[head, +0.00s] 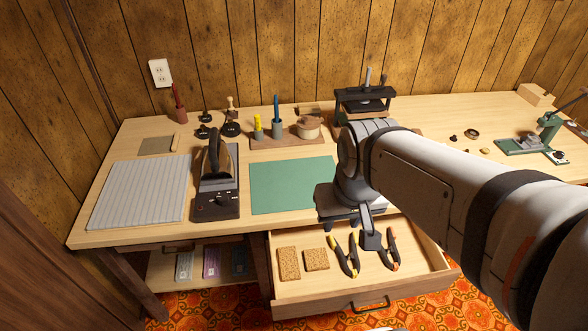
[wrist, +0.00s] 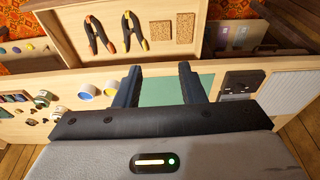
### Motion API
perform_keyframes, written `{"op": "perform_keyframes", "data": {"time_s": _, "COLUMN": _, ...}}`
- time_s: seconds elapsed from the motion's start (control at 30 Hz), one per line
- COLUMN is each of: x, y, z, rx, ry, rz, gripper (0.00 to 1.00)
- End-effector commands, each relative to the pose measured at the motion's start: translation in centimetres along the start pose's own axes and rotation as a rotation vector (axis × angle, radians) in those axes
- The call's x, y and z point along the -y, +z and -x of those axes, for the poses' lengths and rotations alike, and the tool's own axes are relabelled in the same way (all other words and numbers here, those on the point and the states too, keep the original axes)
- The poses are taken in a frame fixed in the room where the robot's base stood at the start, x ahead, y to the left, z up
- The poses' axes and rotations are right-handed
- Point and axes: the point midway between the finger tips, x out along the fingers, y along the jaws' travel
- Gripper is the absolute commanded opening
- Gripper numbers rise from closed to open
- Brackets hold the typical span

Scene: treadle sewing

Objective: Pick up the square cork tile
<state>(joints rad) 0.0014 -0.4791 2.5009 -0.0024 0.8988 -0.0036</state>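The square cork tile (head: 316,259) lies flat in the open drawer, right beside a taller oblong cork tile (head: 289,263). In the wrist view the square tile (wrist: 159,34) is near the top, left of the oblong one (wrist: 187,33). My gripper (wrist: 158,84) is open, its two dark fingers apart with nothing between them. In the head view my gripper (head: 370,238) hangs above the drawer's back right part, to the right of the tile and apart from it. Its fingers are only partly visible there.
Two spring clamps (head: 345,256) (head: 391,249) lie in the drawer right of the tiles. The wooden drawer front (head: 368,304) rises around them. The tabletop above holds a green mat (head: 290,185), an iron (head: 215,165) and a small press (head: 366,100). Bare drawer floor shows at the right.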

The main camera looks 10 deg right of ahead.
Motion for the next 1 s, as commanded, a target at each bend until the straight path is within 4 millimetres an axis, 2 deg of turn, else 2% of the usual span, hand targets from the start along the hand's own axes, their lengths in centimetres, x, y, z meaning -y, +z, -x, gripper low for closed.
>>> {"op": "perform_keyframes", "data": {"time_s": 0.2, "x": 0.0, "y": 0.0, "z": 0.0, "rx": -0.001, "ry": 0.000, "rz": 0.000, "gripper": 0.36}}
{"op": "perform_keyframes", "data": {"time_s": 0.33, "x": 0.0, "y": -0.1, "z": -0.6, "rx": 0.006, "ry": 0.000, "rz": 0.000, "gripper": 0.47}}
{"op": "perform_keyframes", "data": {"time_s": 0.43, "x": 0.0, "y": -0.8, "z": -2.7, "rx": 0.022, "ry": -0.001, "rz": 0.000, "gripper": 0.55}}
{"op": "perform_keyframes", "data": {"time_s": 0.57, "x": -0.1, "y": -2.5, "z": -7.7, "rx": 0.065, "ry": 0.000, "rz": -0.008, "gripper": 0.66}}
{"op": "perform_keyframes", "data": {"time_s": 0.67, "x": 0.0, "y": -4.1, "z": -12.8, "rx": 0.104, "ry": -0.001, "rz": -0.008, "gripper": 0.74}}
{"op": "perform_keyframes", "data": {"time_s": 0.8, "x": 0.2, "y": -5.8, "z": -19.9, "rx": 0.153, "ry": -0.002, "rz": -0.007, "gripper": 0.75}}
{"op": "perform_keyframes", "data": {"time_s": 0.9, "x": 0.2, "y": -6.6, "z": -24.3, "rx": 0.181, "ry": -0.002, "rz": -0.007, "gripper": 0.75}}
{"op": "perform_keyframes", "data": {"time_s": 1.0, "x": 0.3, "y": -7.1, "z": -27.6, "rx": 0.202, "ry": -0.002, "rz": -0.007, "gripper": 0.75}}
